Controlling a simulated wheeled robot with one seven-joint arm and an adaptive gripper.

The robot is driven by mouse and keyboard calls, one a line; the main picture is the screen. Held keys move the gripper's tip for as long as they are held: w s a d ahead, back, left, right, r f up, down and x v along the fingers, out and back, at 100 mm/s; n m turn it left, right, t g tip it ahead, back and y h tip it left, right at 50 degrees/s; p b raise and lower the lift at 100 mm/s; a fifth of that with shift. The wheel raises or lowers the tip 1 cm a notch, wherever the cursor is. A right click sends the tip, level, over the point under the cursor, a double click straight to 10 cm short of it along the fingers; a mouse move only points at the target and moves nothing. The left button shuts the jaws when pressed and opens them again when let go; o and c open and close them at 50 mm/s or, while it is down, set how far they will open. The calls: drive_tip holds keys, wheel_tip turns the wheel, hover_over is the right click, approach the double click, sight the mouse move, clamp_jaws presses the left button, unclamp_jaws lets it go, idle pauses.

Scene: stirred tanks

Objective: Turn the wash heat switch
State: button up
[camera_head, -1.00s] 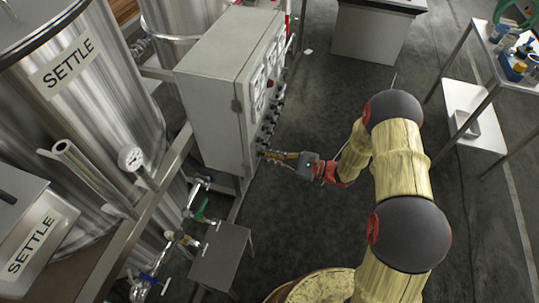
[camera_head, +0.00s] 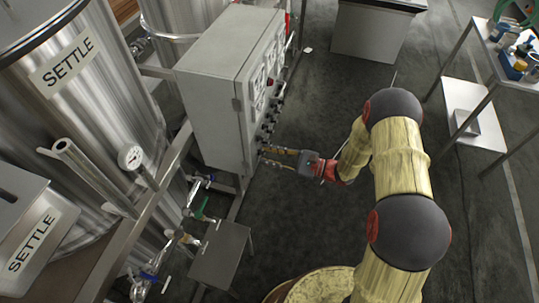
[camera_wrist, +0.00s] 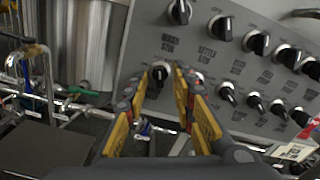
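The grey control panel (camera_wrist: 225,75) fills the right of the wrist view, with several black knob switches and small blurred labels. I cannot read for sure which one is the wash heat switch. One knob (camera_wrist: 160,72), at the lower left of the panel, lies between the fingertips of my gripper (camera_wrist: 160,85). The yellow-padded fingers are apart, one on each side of this knob; I cannot tell whether they touch it. In the head view my gripper (camera_head: 264,157) is at the lower front end of the control cabinet (camera_head: 212,100).
Steel tanks marked SETTLE (camera_head: 95,95) stand left of the cabinet. Pipes with a green-handled valve (camera_head: 201,209) and a small grey box (camera_head: 222,255) are below it. Open floor lies to the right, with a shelved cart (camera_head: 475,100) at the far right.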

drive_tip(key=shift+d, duration=0.1)
drive_tip(key=v, duration=1.1)
drive_tip(key=shift+s+d, duration=0.15)
drive_tip(key=shift+d, duration=0.25)
drive_tip(key=s+a+f+n+g+h, duration=0.15)
drive_tip(key=s+f+g, duration=0.25)
drive_tip(key=s, duration=0.4)
drive_tip(key=s+d+r+n+g+h, duration=0.2)
drive_tip(key=s+r+n+g+h, duration=0.35)
drive_tip(key=s, duration=0.35)
drive_tip(key=s+d+r+n+t+h, duration=0.2)
drive_tip(key=d+r+n+h, duration=0.15)
drive_tip(key=r, duration=0.35)
drive_tip(key=s+d+r+n+t+h, duration=0.1)
drive_tip(key=s+d+r+n+h, duration=0.15)
drive_tip(key=r+n+h, duration=0.35)
wheel_tip(320, 180, up, 15)
drive_tip(key=s+a+n+t, duration=0.1)
drive_tip(key=s+t, duration=0.1)
drive_tip(key=t, duration=0.4)
drive_tip(key=shift+a+f, duration=0.2)
drive_tip(key=shift+a, duration=0.2)
